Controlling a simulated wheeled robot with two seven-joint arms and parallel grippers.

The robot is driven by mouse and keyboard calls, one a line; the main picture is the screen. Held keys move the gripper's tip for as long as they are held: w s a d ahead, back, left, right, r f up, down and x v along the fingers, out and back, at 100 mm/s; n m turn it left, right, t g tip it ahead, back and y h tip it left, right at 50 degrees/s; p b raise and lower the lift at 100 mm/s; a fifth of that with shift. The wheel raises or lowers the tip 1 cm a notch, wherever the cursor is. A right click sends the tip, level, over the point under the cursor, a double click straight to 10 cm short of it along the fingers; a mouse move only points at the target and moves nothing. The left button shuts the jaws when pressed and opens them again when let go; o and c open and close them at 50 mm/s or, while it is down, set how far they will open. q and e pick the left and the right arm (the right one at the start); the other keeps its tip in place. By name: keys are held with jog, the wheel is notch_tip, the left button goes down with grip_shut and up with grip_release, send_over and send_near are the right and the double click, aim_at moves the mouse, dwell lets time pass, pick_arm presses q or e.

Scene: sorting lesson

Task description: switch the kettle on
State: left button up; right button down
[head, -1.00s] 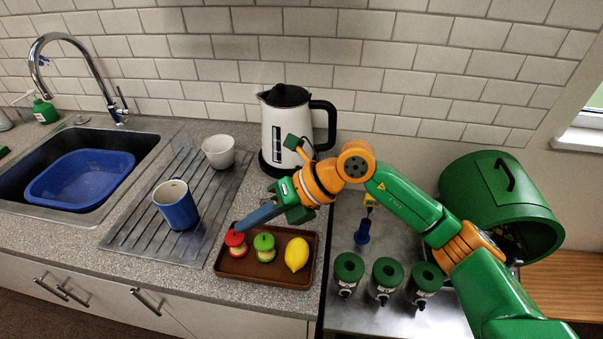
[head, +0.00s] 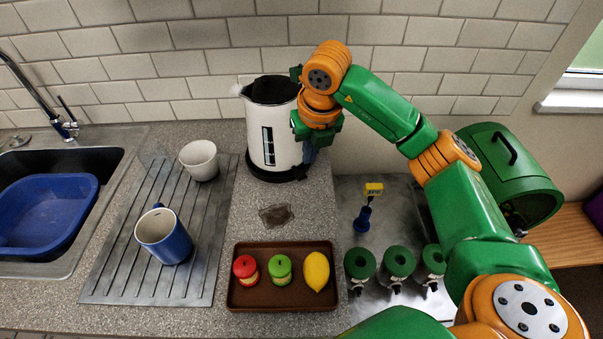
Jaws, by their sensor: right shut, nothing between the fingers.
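The white kettle (head: 262,135) with a black lid stands upright on its black base (head: 268,173) against the tiled wall. My right gripper (head: 310,153) is shut and empty, pointing down at the right side of the kettle, where the handle is. The gripper and wrist hide the handle and any switch there. I cannot tell whether the fingers touch the kettle. My left gripper is not in view.
A brown tray (head: 283,301) holds a red, a green and a yellow item. A blue mug (head: 170,240) and a white cup (head: 199,160) stand on the drainer left. Green-topped canisters (head: 398,262), a blue tool (head: 362,220) and a green bread bin (head: 510,170) are right.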

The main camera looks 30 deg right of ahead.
aim_at(302, 178)
jog(key=b+x, duration=0.1)
jog(key=x, duration=0.1)
jog(key=b+x, duration=0.1)
jog(key=x, duration=0.1)
jog(key=b+x, duration=0.2)
jog(key=shift+w+a, duration=0.3)
jog(key=shift+w, duration=0.05)
jog(key=shift+d+f+b, duration=0.1)
jog(key=shift+f+b, duration=0.3)
jog(key=shift+f, duration=0.15)
jog(key=shift+w+f, duration=0.15)
jog(key=shift+w, duration=0.1)
jog(key=shift+f, duration=0.1)
jog(key=shift+s+f+b, duration=0.1)
jog(key=shift+f+b, duration=0.85)
jog(key=shift+r, duration=0.25)
jog(key=shift+s+a+r, duration=0.15)
jog(key=shift+s+r, duration=0.1)
jog(key=shift+s, duration=0.5)
jog(key=shift+s+a+r, duration=0.1)
jog(key=shift+s+r, duration=0.2)
jog(key=shift+s, duration=0.45)
